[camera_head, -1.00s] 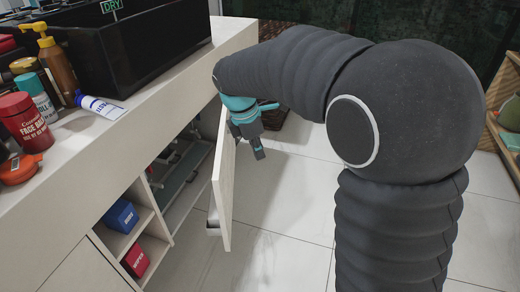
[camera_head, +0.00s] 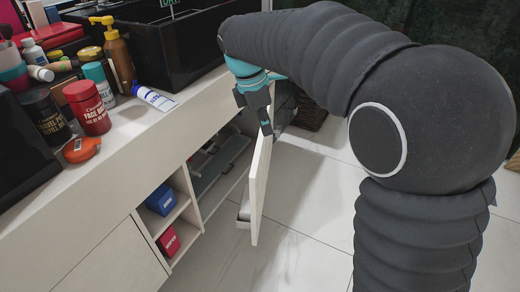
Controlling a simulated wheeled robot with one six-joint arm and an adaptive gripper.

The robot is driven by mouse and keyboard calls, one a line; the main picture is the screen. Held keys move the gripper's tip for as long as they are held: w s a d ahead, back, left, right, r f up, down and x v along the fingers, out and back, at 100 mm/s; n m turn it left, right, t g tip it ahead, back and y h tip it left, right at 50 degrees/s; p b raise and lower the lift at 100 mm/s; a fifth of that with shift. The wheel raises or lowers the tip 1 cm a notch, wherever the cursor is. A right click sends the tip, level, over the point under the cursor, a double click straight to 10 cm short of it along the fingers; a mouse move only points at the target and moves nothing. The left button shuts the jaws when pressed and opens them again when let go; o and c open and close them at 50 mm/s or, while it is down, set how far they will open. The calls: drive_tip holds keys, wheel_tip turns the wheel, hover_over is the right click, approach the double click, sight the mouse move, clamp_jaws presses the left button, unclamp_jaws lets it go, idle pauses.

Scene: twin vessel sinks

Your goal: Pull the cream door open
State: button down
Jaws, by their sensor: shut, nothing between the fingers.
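The cream door (camera_head: 259,186) stands swung out from the vanity cabinet, seen nearly edge-on, with the compartment behind it exposed. My gripper (camera_head: 267,129) is shut and empty, pointing down at the door's top edge. I cannot tell whether it touches the door. My dark arm comes in from the right and hides part of the floor and back wall.
The open compartment (camera_head: 222,170) holds a grey shelf. Beside it are cubbies with a blue box (camera_head: 161,199) and a red box (camera_head: 168,241). Bottles and a black sink (camera_head: 165,45) crowd the countertop (camera_head: 120,150). Tiled floor (camera_head: 300,205) is clear right of the door.

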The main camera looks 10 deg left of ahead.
drive_tip(key=s+a+f+h+b, duration=0.1)
drive_tip(key=s+a+f, duration=0.3)
drive_tip(key=a, duration=0.6)
drive_tip(key=s+d+f+m+b, duration=0.1)
drive_tip(key=d+f+m+b, duration=0.1)
drive_tip(key=d+f+m, duration=0.2)
wheel_tip(320, 180, down, 4)
drive_tip(key=shift+s+d+r+g+h, duration=0.25)
drive_tip(key=shift+d+g+h, duration=0.1)
drive_tip(key=shift+g+h, duration=0.05)
